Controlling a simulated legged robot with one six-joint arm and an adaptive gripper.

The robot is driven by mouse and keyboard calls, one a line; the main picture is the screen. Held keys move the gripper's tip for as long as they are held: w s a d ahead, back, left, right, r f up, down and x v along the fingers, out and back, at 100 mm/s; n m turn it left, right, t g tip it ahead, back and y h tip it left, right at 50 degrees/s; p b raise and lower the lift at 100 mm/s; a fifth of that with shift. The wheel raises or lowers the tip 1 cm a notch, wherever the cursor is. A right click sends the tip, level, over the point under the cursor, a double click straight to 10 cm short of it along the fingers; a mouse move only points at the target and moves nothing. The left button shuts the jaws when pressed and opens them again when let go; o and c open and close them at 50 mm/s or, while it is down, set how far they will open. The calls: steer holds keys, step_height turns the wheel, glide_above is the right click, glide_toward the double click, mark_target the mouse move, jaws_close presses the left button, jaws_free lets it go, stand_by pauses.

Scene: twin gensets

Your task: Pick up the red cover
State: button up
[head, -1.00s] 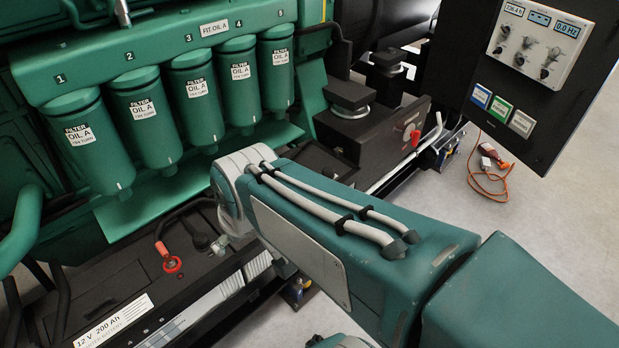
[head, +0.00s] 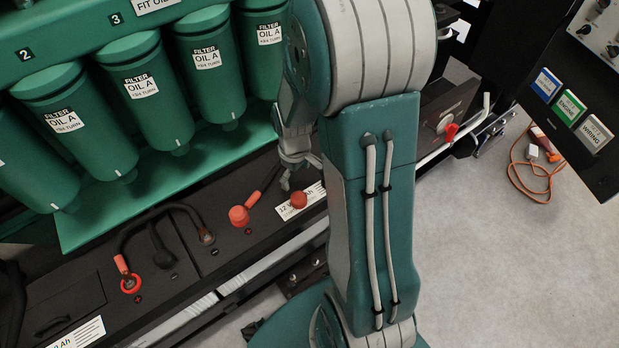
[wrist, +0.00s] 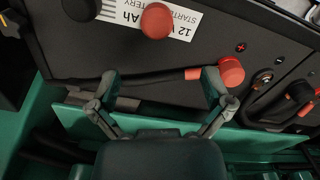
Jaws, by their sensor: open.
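Two red pieces show on the battery top (head: 262,235). A round red cover (head: 298,199) stands by the white label, just below my gripper (head: 298,168) in the head view. It is also in the wrist view (wrist: 157,21), beyond the fingertips and between their lines. A second red cap (head: 238,215) sits at the end of a black cable with a red sleeve; in the wrist view (wrist: 231,73) it is close beside the right fingertip. I cannot tell whether they touch. My gripper is open and empty, its fingers spread wide in the wrist view (wrist: 160,84).
A row of green oil filters (head: 147,95) hangs behind the battery, above a green ledge (head: 160,195). Black cables (head: 150,222) arch over the battery top at left. A control panel (head: 575,80) is at right. Grey floor (head: 510,260) is clear at lower right.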

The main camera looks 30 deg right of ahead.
steer(key=shift+w+d+f, duration=0.1)
steer(key=shift+d+f, duration=0.05)
steer(key=shift+f, duration=0.15)
glide_above(299, 196)
steer(key=f, duration=0.4)
steer(key=shift+a+f, duration=0.3)
steer(key=shift+a, duration=0.1)
steer(key=shift+d+f, duration=0.3)
steer(key=shift+f, duration=0.25)
step_height(299, 196, down, 4)
steer(key=shift+d+f, duration=0.1)
steer(key=shift+w+f, duration=0.1)
steer(key=shift+f, duration=0.2)
steer(key=shift+a, duration=0.2)
steer(key=shift+c, duration=0.3)
steer(key=shift+d, duration=0.15)
steer(key=c, duration=0.9)
